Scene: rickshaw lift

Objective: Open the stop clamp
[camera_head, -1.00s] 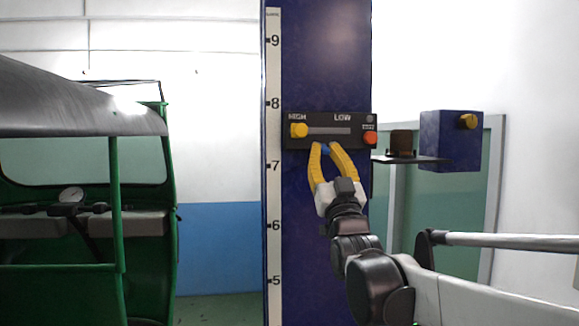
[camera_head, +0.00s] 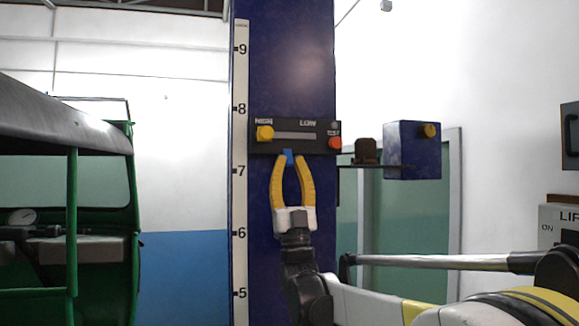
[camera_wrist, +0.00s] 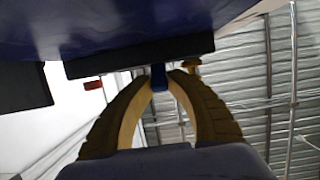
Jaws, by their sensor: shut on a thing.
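A black panel (camera_head: 293,149) marked HIGH and LOW is on the dark blue column (camera_head: 285,60). Its yellow knob (camera_head: 265,133) is at the HIGH end of a grey slot, and a red button (camera_head: 335,143) is at its right. My gripper (camera_head: 290,163) has its yellow fingertips closed on a small blue tab (camera_head: 288,156) just under the panel. In the wrist view the blue tab (camera_wrist: 159,78) is between the fingertips, below the panel's dark underside (camera_wrist: 140,53). No part is labelled as the stop clamp, so I cannot tell which it is.
A blue box (camera_head: 405,150) with a yellow knob (camera_head: 429,130) is on the right. A brown block (camera_head: 366,152) is on a thin shelf beside it. A green rickshaw (camera_head: 72,220) is on the left. A numbered scale (camera_head: 240,200) runs up the column.

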